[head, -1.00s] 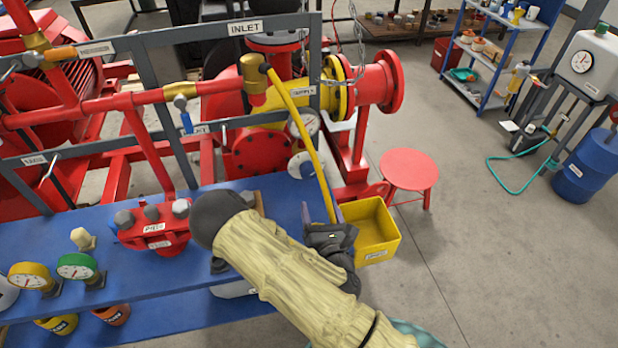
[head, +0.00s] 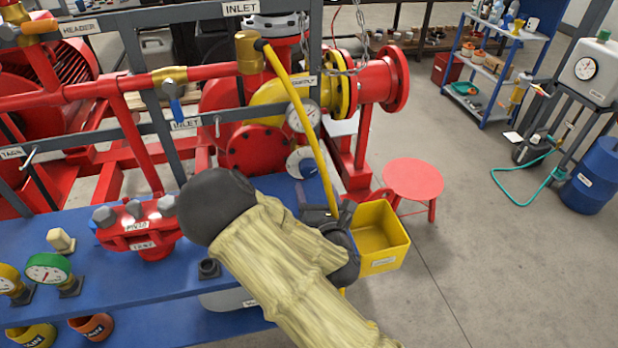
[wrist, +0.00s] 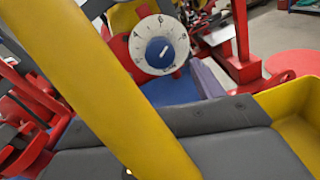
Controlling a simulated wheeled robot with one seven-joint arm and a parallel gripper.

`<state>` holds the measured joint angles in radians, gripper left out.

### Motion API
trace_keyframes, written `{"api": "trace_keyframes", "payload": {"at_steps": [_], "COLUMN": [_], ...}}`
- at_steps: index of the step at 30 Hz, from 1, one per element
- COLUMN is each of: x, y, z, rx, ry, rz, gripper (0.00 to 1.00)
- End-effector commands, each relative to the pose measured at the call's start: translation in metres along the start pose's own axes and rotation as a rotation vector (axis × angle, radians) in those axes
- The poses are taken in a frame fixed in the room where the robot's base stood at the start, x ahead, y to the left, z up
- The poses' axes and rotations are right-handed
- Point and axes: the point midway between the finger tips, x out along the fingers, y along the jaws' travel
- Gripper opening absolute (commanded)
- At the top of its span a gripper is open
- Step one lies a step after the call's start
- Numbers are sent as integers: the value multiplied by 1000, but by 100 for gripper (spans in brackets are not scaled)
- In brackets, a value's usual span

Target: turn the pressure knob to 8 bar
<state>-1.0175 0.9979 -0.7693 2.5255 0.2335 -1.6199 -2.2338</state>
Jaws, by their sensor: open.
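In the wrist view, grey gripper parts (wrist: 200,116) fill the lower area.
A yellow hose (head: 300,105) hangs past the knob and my gripper, crossing the wrist view closely. A white gauge (head: 302,116) sits above the knob. A yellow bin (head: 405,243) stands right of my gripper. A red stool (head: 413,179) stands beyond.

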Motion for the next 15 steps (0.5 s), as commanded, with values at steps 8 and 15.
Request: {"api": "trace_keyframes", "payload": {"at_steps": [8,15], "x": [50,80], "y": [0,1], "z": [3,2], "rx": [0,1], "ry": [-3,-1], "rz": [2,2], "gripper": [66,66]}}
